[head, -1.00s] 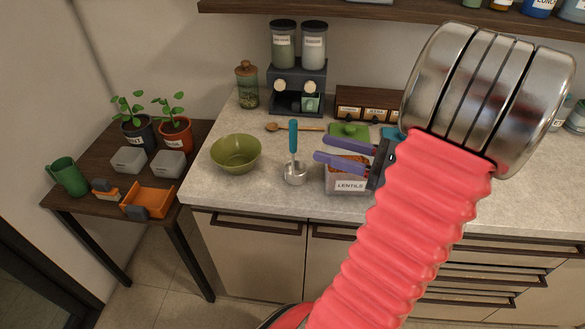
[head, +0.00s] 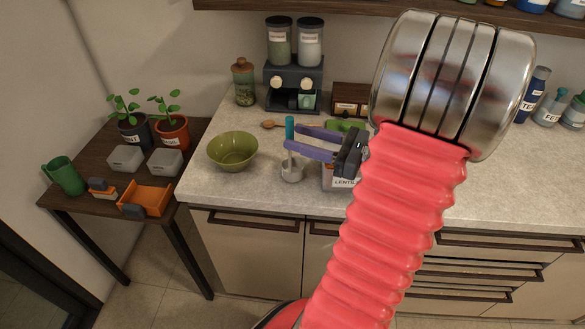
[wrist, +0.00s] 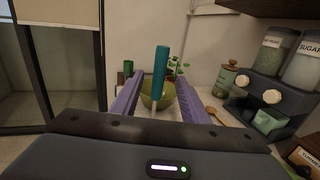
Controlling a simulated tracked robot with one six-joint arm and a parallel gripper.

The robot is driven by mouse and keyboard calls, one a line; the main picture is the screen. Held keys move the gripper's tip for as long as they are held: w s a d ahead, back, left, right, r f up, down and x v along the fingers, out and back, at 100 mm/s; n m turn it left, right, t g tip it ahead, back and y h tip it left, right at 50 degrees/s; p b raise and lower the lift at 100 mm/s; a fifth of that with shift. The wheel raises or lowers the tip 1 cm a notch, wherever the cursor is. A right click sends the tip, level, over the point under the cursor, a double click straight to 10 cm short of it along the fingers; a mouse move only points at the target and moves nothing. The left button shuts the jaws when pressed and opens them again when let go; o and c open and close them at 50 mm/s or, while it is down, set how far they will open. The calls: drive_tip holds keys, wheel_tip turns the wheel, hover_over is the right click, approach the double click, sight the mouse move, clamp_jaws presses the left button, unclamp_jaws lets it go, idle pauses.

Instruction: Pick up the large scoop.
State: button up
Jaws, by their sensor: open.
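The large scoop (head: 291,173) is a metal cup with an upright teal handle, standing on the counter between the green bowl and the lentils container. My gripper (head: 293,138) is open, with purple fingers pointing left at the handle's height. In the head view the near finger crosses in front of the handle, and the far finger is just right of it. In the wrist view the teal handle (wrist: 160,72) shows between the two spread fingers (wrist: 160,88). No finger visibly grips it. The scoop's cup is hidden in the wrist view.
A green bowl (head: 233,151) stands left of the scoop. The lentils container (head: 341,182) is right of it, partly hidden under my gripper. A wooden spoon (head: 270,124) lies behind. A dispenser (head: 294,88) stands at the back. The counter front near the bowl is clear.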

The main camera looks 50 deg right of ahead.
drive_tip(key=shift+x, duration=0.95)
drive_tip(key=x, duration=0.5)
drive_tip(key=shift+w+a+r, duration=0.1)
drive_tip(key=shift+a, duration=0.05)
drive_tip(key=shift+c, duration=0.2)
clamp_jaws()
idle(0.4)
